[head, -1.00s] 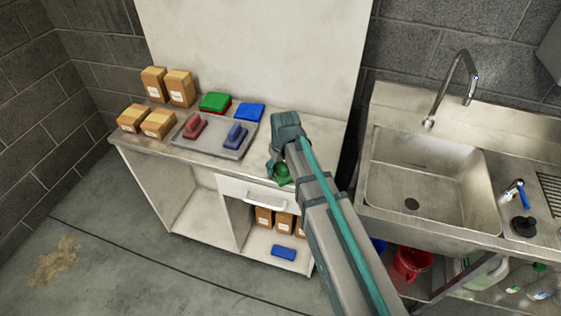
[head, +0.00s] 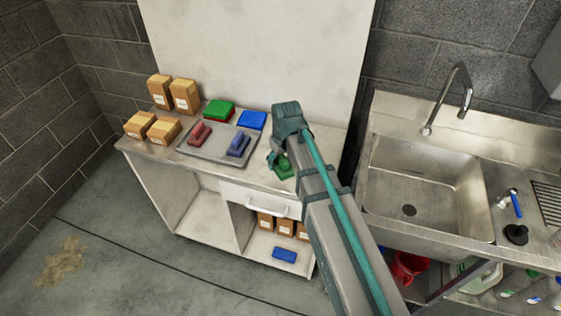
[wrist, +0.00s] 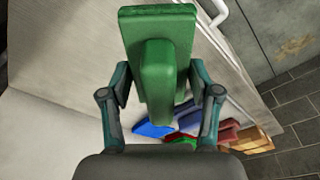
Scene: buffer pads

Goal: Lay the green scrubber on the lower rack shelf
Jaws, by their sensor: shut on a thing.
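The green scrubber (head: 284,168) has a flat pad and a raised grip. My gripper (head: 276,158) is shut on it above the right front of the worktop, and the arm hides part of both. In the wrist view my gripper (wrist: 158,85) has one finger on each side of the scrubber's grip (wrist: 157,70), with the wider pad (wrist: 180,25) beyond it. The lower shelf (head: 257,246) is under the drawer on the right of the white cabinet. It bears a blue pad (head: 284,255) at the front and several brown boxes (head: 265,222) behind.
A grey tray (head: 212,153) on the worktop holds a red scrubber (head: 199,132) and a blue scrubber (head: 238,145). Green (head: 218,110) and blue (head: 253,120) pads lie behind it. The drawer (head: 250,202) is shut, with a protruding handle. A sink (head: 410,190) stands to the right.

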